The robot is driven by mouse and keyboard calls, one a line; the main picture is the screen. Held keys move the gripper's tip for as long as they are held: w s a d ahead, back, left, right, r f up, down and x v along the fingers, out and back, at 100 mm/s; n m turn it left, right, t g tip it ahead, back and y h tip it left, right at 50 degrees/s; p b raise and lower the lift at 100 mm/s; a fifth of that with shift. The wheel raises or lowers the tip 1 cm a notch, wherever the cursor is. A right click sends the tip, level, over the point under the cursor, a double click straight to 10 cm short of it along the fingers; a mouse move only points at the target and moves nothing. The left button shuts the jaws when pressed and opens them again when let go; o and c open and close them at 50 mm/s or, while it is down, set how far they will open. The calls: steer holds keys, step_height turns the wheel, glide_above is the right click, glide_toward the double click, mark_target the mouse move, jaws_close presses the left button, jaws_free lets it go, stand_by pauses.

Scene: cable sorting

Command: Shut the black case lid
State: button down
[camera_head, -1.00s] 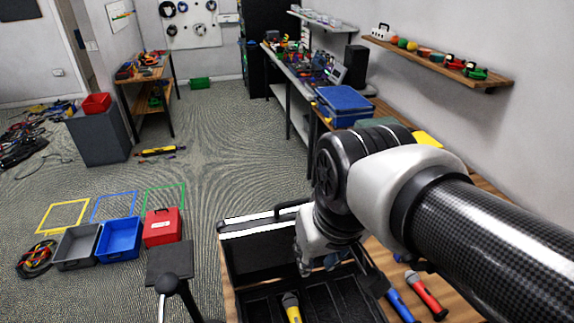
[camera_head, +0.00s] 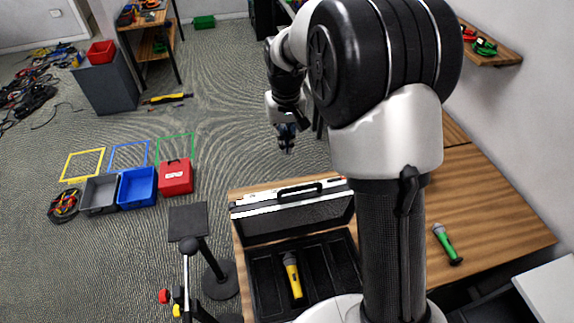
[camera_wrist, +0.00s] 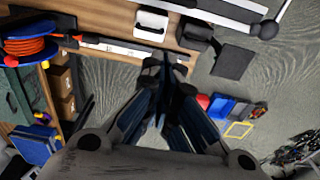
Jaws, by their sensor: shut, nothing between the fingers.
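The black case (camera_head: 263,282) lies on the wooden table, open. Its lid (camera_head: 295,218) stands raised along the far side, with a silver rim and a dark handle on top. A yellow microphone (camera_head: 291,274) lies in the case's slotted tray. My gripper (camera_head: 287,149) is beyond the lid, apart from it, hanging over the floor past the table's far edge. It is shut and empty, and its fingers also show in the wrist view (camera_wrist: 164,66). My arm hides the case's right side.
A green microphone (camera_head: 447,243) lies on the table at right. A stand with a black square plate (camera_head: 188,221) is left of the case. Grey (camera_head: 99,195), blue (camera_head: 138,187) and red (camera_head: 176,177) boxes sit on the floor at left. The floor beyond the table is open.

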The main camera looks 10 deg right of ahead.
steer(key=s+f+p, duration=0.1)
steer(key=s+f, duration=0.2)
steer(key=f, duration=0.6)
steer(key=shift+s, duration=0.15)
steer(key=shift+s+f, duration=0.1)
steer(key=shift+f, duration=0.05)
